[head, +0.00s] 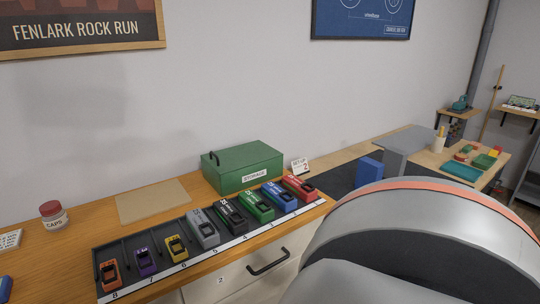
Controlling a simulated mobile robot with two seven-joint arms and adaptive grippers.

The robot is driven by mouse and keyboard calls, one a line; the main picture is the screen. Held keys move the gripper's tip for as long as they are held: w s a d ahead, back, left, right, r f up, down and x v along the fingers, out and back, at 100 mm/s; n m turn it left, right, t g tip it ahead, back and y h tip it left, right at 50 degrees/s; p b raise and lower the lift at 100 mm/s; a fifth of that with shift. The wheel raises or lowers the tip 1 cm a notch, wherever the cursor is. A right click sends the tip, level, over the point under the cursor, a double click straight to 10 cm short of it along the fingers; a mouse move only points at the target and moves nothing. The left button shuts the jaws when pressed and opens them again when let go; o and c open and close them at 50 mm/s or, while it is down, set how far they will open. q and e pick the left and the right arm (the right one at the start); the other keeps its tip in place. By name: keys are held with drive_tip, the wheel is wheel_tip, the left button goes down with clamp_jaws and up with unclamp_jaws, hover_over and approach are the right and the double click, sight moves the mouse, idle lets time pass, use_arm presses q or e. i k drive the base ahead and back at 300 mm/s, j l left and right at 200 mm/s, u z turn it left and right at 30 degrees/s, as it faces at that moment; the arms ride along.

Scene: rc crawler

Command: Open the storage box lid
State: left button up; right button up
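A green storage box (244,167) with a white label on its front stands at the back of the wooden bench, against the wall. Its lid looks shut, and a dark handle (212,158) shows at its left end. Neither gripper can be made out in the head view. A large grey rounded part of my own body with an orange band fills the lower right and hides what lies behind it.
A drawer handle (269,263) sticks out below.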

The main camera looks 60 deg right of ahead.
sight(224, 161)
drive_tip(key=z, duration=1.9)
drive_tip(key=l, duration=0.1)
